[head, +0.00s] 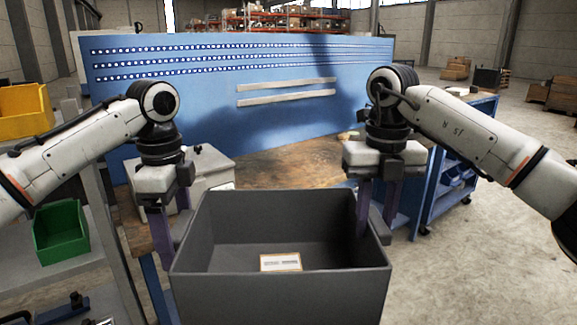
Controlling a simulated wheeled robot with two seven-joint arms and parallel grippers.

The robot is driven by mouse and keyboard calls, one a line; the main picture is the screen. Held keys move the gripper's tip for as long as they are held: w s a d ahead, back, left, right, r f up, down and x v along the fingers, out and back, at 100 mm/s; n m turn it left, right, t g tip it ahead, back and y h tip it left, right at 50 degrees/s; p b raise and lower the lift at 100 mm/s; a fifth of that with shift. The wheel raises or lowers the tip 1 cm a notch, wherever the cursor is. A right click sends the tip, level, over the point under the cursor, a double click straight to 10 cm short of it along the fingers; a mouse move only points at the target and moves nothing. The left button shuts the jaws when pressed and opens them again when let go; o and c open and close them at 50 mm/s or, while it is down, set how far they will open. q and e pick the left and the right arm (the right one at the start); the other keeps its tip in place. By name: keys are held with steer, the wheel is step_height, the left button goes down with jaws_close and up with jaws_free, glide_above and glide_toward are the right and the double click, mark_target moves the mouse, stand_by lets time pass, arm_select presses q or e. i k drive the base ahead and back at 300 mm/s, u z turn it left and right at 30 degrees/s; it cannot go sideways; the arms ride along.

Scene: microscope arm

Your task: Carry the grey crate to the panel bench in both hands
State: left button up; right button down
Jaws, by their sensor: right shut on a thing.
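The grey crate (280,300) is in front of me at the bottom centre, open at the top. A white label with an orange border (281,262) shows in it, and the crate looks otherwise empty. My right gripper (377,215) points down and is shut on the crate's right wall. My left gripper (172,222) points down at the crate's left wall; its grip there is unclear. The panel bench has a wooden top (290,162) beyond the crate and a tall blue perforated panel (210,100) along its back.
A grey-white box (208,170) stands on the bench's left part. A shelf at left holds a yellow bin (24,110) and a green bin (61,232). A blue cart (455,180) stands right of the bench. The floor at right (480,265) is clear.

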mark_target(322, 157)
steer(key=z, duration=0.1)
steer(key=i, duration=1.4)
steer(key=z, duration=0.25)
steer(key=i, duration=1.8)
steer(key=z, duration=0.05)
